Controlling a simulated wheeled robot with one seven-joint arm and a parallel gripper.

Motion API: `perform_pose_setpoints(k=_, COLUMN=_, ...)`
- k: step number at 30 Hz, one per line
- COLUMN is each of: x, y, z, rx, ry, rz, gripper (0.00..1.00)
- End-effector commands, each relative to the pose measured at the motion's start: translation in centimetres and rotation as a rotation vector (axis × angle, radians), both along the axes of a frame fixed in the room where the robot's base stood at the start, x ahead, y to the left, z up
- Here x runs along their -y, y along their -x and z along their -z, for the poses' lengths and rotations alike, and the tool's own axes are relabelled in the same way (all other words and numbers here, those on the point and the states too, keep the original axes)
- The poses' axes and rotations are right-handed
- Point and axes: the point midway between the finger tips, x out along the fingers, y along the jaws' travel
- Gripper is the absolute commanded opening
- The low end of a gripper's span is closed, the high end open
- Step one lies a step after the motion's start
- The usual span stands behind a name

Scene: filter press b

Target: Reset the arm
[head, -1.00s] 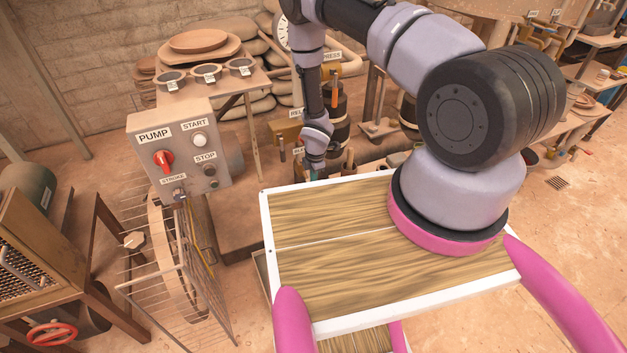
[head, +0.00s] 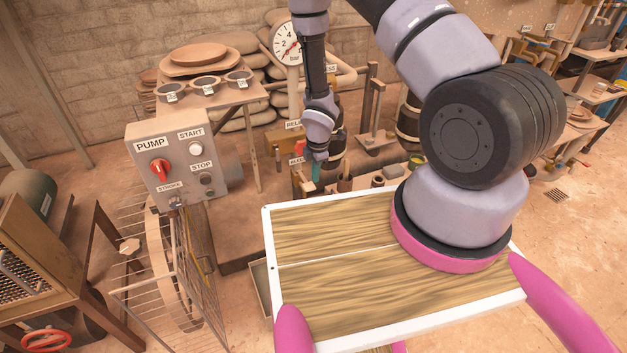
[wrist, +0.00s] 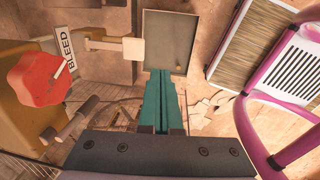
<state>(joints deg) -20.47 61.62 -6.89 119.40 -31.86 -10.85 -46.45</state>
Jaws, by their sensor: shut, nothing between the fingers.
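My gripper (head: 316,172) hangs in front of the press, beyond the far edge of my wooden deck, pointing down. In the wrist view its two teal fingers (wrist: 161,100) are together with nothing between them. My arm is bent, with the forearm coming down from the top of the head view. No object is held.
A pump control box (head: 178,165) stands left, above a wire guard (head: 150,265). A pressure gauge (head: 287,43) stands behind my arm. In the wrist view a red knob (wrist: 40,79) by a BLEED label (wrist: 65,48) and a grey tray (wrist: 169,40) lie close to the fingers.

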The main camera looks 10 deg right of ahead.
Motion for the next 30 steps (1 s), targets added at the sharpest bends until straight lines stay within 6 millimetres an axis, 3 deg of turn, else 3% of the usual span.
perform_pose_setpoints(k=17, x=0.1, y=0.3, z=-0.6, rx=0.000, ry=0.000, rz=0.001, gripper=0.00)
perform_pose_setpoints(k=20, x=0.2, y=-0.4, z=-1.7, rx=0.012, ry=-0.001, rz=0.029, gripper=0.00)
perform_pose_setpoints(k=23, x=0.5, y=-1.9, z=-4.9, rx=0.044, ry=-0.005, rz=0.115, gripper=0.00)
perform_pose_setpoints(k=30, x=2.7, y=-5.1, z=-17.8, rx=0.146, ry=-0.053, rz=0.488, gripper=0.00)
